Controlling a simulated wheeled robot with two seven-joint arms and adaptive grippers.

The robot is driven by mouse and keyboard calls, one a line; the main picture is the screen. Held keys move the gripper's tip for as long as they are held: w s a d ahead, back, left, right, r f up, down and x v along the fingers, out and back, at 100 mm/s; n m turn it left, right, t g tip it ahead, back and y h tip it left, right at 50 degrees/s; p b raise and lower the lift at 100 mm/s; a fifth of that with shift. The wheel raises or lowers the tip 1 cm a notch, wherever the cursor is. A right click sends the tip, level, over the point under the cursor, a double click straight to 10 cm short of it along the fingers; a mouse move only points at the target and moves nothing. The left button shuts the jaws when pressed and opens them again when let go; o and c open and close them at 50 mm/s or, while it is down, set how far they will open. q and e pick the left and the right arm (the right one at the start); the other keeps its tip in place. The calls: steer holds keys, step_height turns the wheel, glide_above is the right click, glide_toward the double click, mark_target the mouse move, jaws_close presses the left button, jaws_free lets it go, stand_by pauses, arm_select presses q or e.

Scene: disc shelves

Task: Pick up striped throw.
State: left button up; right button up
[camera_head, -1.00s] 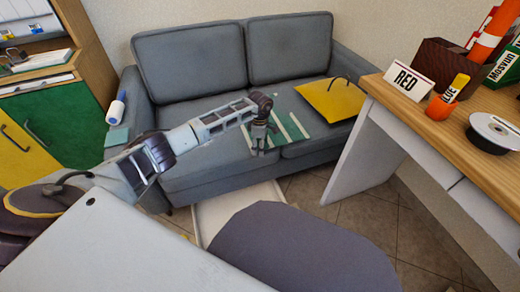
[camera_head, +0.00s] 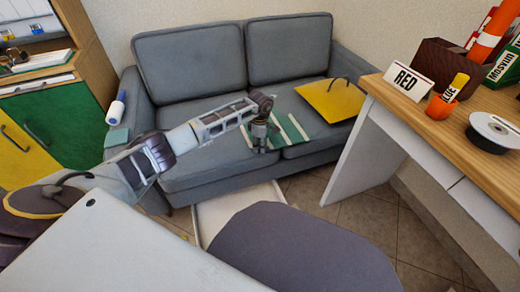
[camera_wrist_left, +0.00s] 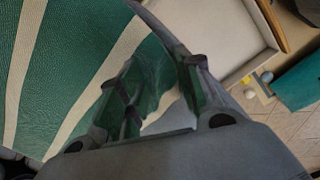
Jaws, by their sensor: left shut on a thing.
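The striped throw (camera_head: 291,131), green with cream stripes, lies on the seat of the grey sofa, near its front edge. In the left wrist view the throw (camera_wrist_left: 70,60) fills the left side, and a fold of it is bunched between the fingers. My left gripper (camera_head: 261,148) points down at the throw's left part. In the left wrist view the gripper (camera_wrist_left: 160,88) is shut on this fold. The gripper hides part of the throw in the head view. My right gripper is not in view.
A yellow flat item (camera_head: 331,100) lies on the sofa (camera_head: 195,165) to the right of the throw. A wooden-topped desk (camera_head: 425,110) stands at right. A white tray-like thing (camera_head: 211,213) is on the floor before the sofa. A dark rounded surface (camera_head: 300,240) fills the lower middle.

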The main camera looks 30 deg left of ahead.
arm_select(q)
steer(key=shift+s+f, duration=0.45)
steer(key=shift+f, duration=0.15)
jaws_close()
steer(key=shift+r, duration=0.15)
steer(key=shift+w+r+p, duration=0.15)
steer(key=shift+r+p, duration=1.15)
steer(key=shift+r, duration=0.4)
steer(key=shift+w+r+p, duration=0.1)
steer(key=shift+r+p, duration=0.4)
steer(key=shift+r, duration=0.25)
step_height(320, 180, up, 7)
steer(key=p, duration=0.5)
steer(key=shift+r, duration=0.2)
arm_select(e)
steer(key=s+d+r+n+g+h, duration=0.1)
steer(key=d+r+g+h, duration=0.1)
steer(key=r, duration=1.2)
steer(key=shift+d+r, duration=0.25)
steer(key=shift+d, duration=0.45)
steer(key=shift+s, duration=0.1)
arm_select(q)
steer(key=shift+r, duration=0.1)
